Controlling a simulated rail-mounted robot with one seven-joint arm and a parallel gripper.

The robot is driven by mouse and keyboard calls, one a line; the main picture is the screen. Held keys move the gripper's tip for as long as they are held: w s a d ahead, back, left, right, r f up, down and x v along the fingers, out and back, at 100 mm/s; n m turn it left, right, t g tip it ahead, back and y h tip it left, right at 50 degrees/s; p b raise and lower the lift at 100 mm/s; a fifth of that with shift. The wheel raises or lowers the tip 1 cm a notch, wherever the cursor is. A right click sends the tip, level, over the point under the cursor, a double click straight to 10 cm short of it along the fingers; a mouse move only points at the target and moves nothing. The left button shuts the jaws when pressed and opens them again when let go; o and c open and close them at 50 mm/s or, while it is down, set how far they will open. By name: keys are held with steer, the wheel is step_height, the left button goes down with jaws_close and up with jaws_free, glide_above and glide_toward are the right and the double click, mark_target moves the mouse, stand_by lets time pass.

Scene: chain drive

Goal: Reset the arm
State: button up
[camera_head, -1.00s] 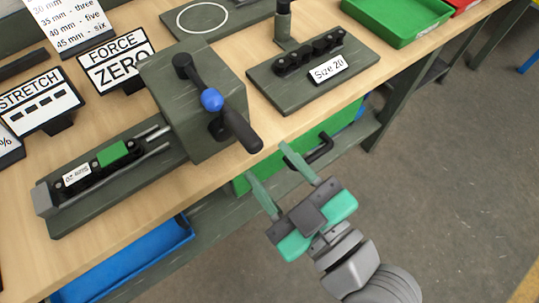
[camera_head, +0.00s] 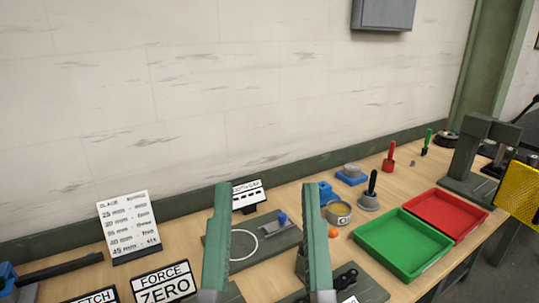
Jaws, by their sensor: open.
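My gripper (camera_head: 265,240) shows at the bottom middle of the head view, its two green fingers pointing up and standing well apart. It is open, with nothing held between the fingers. Between and behind the fingers lies a dark green plate with a white circle (camera_head: 243,244) and a small blue-knobbed part (camera_head: 282,218). The gripper's body and my arm are below the picture edge. A dark chain piece (camera_head: 346,280) on a plate shows at the bottom, partly cut off.
A green tray (camera_head: 404,243) and a red tray (camera_head: 447,215) lie on the right of the bench. A size board (camera_head: 129,227) and a FORCE ZERO sign (camera_head: 163,284) stand at left. A black-handled tool (camera_head: 370,190) stands behind the green tray. A pale wall (camera_head: 200,90) rises behind.

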step_height(320, 180, up, 35)
steer(key=p, duration=3.1)
steer(key=shift+w, duration=0.1)
